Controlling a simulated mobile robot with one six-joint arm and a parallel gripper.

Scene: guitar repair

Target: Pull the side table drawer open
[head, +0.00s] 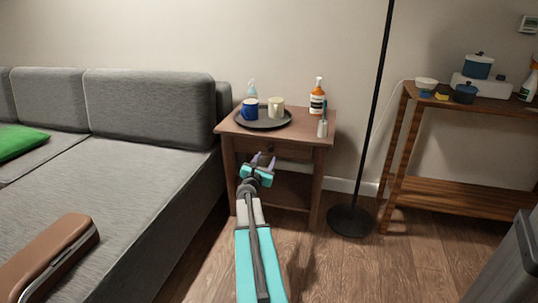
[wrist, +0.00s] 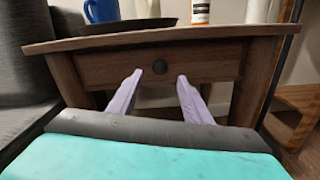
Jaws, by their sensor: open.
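The wooden side table (head: 222,128) stands beside the sofa against the wall. Its drawer (wrist: 210,62) looks closed, its front in line under the table top. A round dark knob (wrist: 159,67) sits at the middle of the drawer front. My gripper (head: 263,160) is in front of the drawer; in the wrist view its two pale fingers (wrist: 159,75) are apart and point at the drawer, with the knob between their tips in the picture. I cannot tell whether the knob lies within the fingers or just beyond them. In the head view the gripper hides part of the drawer.
On the table top, a dark round tray (head: 263,125) holds a blue mug (head: 250,109) and a cream mug (head: 276,107). Bottles stand near it. A grey sofa (head: 150,115) is left, a black lamp base (head: 350,222) right. Floor in front is clear.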

